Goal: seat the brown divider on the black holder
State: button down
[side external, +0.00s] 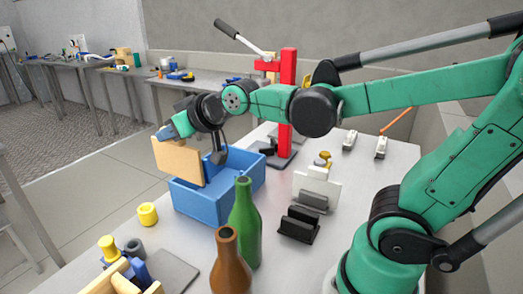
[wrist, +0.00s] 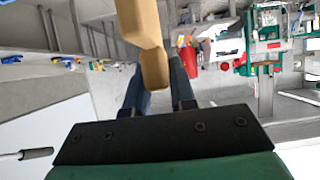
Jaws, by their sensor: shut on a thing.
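The brown divider (side external: 178,161), a flat tan board, is held on edge by my gripper (side external: 170,133) in the side view. It hangs at the left end of the blue bin, and its lower edge overlaps the bin in the picture. In the wrist view the divider (wrist: 154,66) shows between the two fingers of my gripper (wrist: 160,80), which is shut on it. The black holder (side external: 299,224), a low slotted block, stands on the table right of the green bottle, well away from the divider. Its slot looks empty. The holder cannot be made out in the wrist view.
The blue bin (side external: 204,202) stands below my gripper. A white panel (side external: 319,184) in a grey holder is behind the black holder. A red press (side external: 287,100) rises behind.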

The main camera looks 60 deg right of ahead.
jog(key=w+d+r, duration=0.1)
jog(key=d+r, duration=0.2)
jog(key=d, duration=0.4)
jog(key=d+r, duration=0.3)
jog(key=d, duration=0.4)
jog(key=shift+w, duration=0.4)
notch_tip(320, 180, down, 20)
jog(key=shift+r, duration=0.25)
jog(key=shift+f, duration=0.1)
jog(key=c, duration=0.7)
grip_release()
jog(key=shift+f, duration=0.1)
